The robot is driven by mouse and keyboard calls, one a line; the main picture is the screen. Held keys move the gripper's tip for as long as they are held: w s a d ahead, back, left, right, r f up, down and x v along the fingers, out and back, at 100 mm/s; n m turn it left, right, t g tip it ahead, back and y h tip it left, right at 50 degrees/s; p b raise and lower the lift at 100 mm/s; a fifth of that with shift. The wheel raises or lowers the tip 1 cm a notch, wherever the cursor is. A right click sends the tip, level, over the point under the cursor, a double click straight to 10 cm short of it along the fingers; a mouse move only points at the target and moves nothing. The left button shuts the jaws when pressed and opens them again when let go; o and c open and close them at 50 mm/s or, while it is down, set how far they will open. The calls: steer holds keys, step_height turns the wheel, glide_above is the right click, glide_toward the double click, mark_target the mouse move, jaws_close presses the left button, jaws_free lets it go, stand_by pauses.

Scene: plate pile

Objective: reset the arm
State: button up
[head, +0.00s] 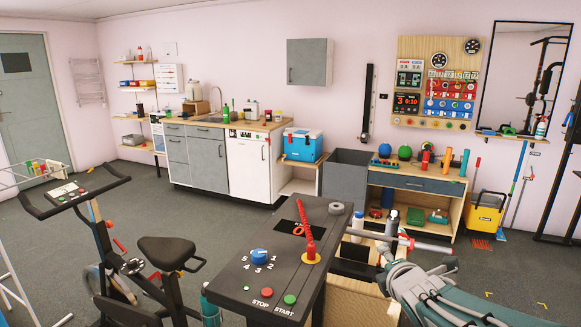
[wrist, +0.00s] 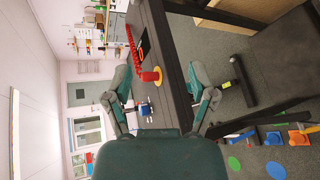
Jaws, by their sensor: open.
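My gripper (head: 392,268) is at the lower right of the head view, just right of the dark console table (head: 235,287). My teal arm reaches it from the lower right corner. In the wrist view, my gripper (wrist: 166,84) has its two grey-and-teal fingers spread wide apart with nothing held between them.
The console carries a blue dial (head: 259,257), a red stop button (head: 266,292), a green start button (head: 290,299) and a grey tape roll (head: 336,208). An exercise bike (head: 165,252) stands at left. Bottles (head: 392,222) stand behind the console. Open floor (head: 215,215) lies beyond.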

steer(key=s+a+f+m+g, duration=0.1)
steer(key=s+m+g, duration=0.3)
steer(key=s+m, duration=0.7)
steer(key=s+a+f+m+g, duration=0.2)
steer(key=s+a+m+g, duration=0.1)
steer(key=s+m, duration=0.7)
steer(key=s+g, duration=0.1)
steer(key=s, duration=0.3)
steer(key=shift+a+m, duration=0.25)
steer(key=shift+m, duration=0.15)
steer(key=shift+w, duration=0.1)
